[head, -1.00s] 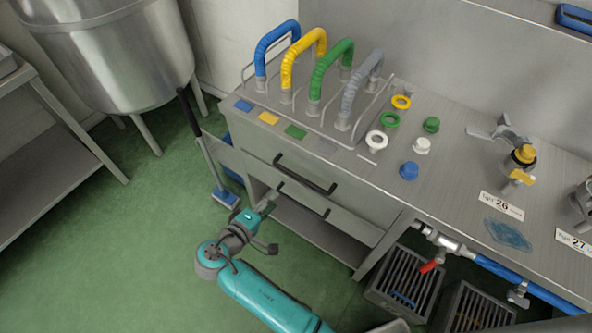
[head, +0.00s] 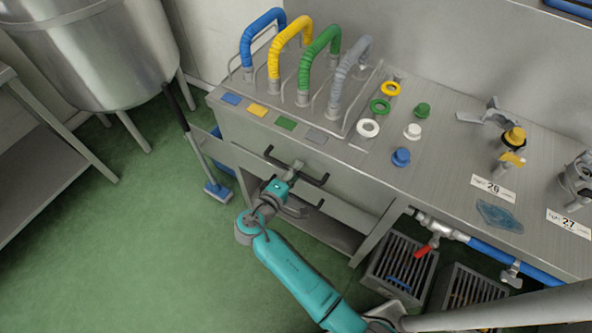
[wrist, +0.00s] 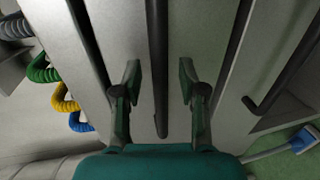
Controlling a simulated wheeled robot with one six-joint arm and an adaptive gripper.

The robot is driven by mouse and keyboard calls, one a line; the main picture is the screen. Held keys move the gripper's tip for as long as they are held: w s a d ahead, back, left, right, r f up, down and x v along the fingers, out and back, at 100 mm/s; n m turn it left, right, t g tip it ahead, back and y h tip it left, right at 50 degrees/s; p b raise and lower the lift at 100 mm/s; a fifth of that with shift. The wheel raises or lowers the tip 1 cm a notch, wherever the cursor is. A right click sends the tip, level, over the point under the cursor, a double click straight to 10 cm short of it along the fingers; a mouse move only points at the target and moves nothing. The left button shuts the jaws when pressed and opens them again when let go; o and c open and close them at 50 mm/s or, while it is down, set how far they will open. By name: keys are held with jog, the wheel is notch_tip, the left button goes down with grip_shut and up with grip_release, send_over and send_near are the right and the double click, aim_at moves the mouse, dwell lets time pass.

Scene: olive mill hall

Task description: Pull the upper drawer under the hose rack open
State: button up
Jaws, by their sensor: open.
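The upper drawer (head: 240,135) is in the grey cabinet below the hose rack (head: 345,125) and looks shut. Its dark bar handle (head: 318,182) runs across the front, with its middle hidden by my gripper (head: 294,167). In the wrist view, the upper handle (wrist: 158,110) lies between the two fingers of my gripper (wrist: 159,78), with a gap on each side. My gripper is open and holds nothing. The lower drawer's handle (wrist: 285,78) shows at the right of the wrist view.
Coloured hoses (head: 320,55) stand on the worktop above. A squeegee with a blue foot (head: 217,190) leans left of the cabinet. The green floor (head: 150,250) is free in front and left.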

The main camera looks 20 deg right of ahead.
jog(key=shift+w+d, duration=0.2)
jog(key=shift+d, duration=0.15)
jog(key=shift+c, duration=0.2)
grip_shut()
jog(key=shift+a+f, duration=0.1)
